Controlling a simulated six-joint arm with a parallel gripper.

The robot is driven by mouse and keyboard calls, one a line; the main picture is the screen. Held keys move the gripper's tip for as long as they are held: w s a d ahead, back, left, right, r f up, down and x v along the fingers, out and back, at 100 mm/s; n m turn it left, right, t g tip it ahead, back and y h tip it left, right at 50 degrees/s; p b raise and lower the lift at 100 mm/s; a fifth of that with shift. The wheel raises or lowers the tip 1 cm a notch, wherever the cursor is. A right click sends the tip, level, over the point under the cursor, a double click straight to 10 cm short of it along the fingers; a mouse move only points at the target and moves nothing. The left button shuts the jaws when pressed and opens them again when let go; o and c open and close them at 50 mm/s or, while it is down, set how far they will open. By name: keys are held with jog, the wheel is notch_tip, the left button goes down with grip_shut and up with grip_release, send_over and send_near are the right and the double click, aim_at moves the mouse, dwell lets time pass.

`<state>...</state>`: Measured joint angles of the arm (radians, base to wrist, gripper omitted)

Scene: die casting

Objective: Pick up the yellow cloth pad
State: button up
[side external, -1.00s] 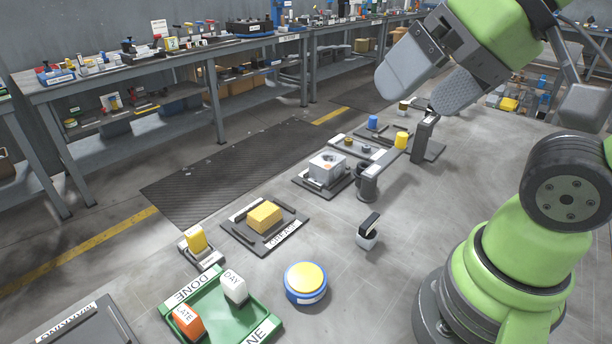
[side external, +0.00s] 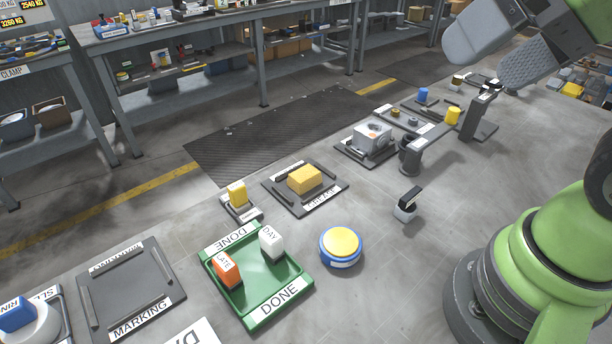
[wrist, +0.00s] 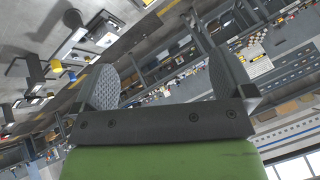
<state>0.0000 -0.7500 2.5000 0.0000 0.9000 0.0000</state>
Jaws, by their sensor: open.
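Two yellow pieces could be the cloth pad, and I cannot tell which is cloth. One is a yellow block (side external: 304,179) lying on a dark tray (side external: 325,203) labelled GREASE. The other is a smaller yellow piece (side external: 237,194) standing upright in a small holder (side external: 246,215) to its left. My gripper (side external: 486,68) is at the upper right in the side view, raised and well away from both. Its two grey fingers are spread with nothing between them. In the wrist view my gripper (wrist: 160,65) is also open and empty, and neither yellow piece is clearly seen there.
A green DONE tray (side external: 298,283) holds an orange piece (side external: 227,270) and a white piece (side external: 271,243). A blue-and-yellow button (side external: 340,246) and a small black-topped object (side external: 407,205) stand nearby. A grey block fixture (side external: 371,136) lies farther back.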

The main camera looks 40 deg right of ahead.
jog(key=shift+c, duration=0.5)
jog(key=c, duration=0.3)
